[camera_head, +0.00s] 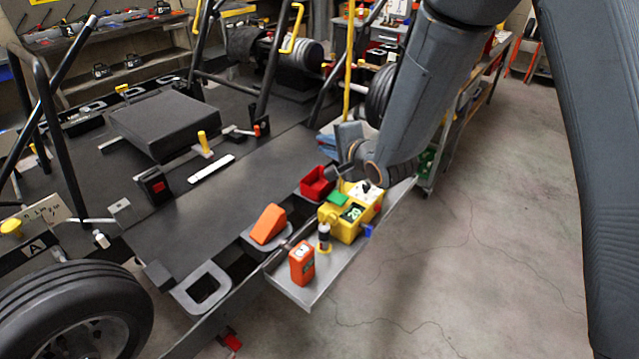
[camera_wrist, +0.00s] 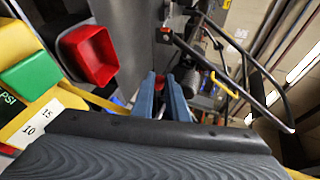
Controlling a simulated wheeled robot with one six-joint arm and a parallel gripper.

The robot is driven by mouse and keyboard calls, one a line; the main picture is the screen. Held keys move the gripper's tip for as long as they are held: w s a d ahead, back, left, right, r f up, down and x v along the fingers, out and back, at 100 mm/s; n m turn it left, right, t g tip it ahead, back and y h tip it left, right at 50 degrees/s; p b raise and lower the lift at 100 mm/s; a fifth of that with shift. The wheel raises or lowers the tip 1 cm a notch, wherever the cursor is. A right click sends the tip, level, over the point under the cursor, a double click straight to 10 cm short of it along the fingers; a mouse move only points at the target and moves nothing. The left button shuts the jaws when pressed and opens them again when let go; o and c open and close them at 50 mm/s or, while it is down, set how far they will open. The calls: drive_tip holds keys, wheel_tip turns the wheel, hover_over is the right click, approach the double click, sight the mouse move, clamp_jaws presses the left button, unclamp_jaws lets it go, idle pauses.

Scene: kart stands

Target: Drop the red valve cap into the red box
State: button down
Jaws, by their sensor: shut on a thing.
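The red box (camera_head: 317,186) is a small open-topped tray beside the yellow unit on the kart's side ledge. It also shows at upper left in the wrist view (camera_wrist: 90,55), and its inside looks empty. My gripper (camera_wrist: 162,82) has its two blue-grey fingers close together, to the right of the box in the wrist view. A small red piece, the red valve cap (camera_wrist: 163,79), shows between the fingertips, mostly hidden by them. In the head view, my wrist is just right of the box, and the cap cannot be made out there.
A yellow unit with a display (camera_head: 342,222) and green top stands next to the box. A small bottle (camera_head: 323,237) and an orange device (camera_head: 301,263) stand on the metal shelf (camera_head: 292,290). An orange wedge (camera_head: 268,224) lies left. Black kart bars rise behind.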

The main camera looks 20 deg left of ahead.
wheel_tip(320, 180, down, 5)
drive_tip(key=b, duration=0.3)
drive_tip(key=shift+f+b, duration=0.15)
drive_tip(key=shift+b, duration=0.15)
drive_tip(key=c, duration=1.7)
unclamp_jaws()
drive_tip(key=shift+o, duration=0.2)
drive_tip(key=shift+d, duration=0.1)
drive_tip(key=b+v, duration=0.2)
drive_tip(key=v, duration=0.5)
drive_tip(key=shift+s+d, duration=0.2)
drive_tip(key=shift+s, duration=0.1)
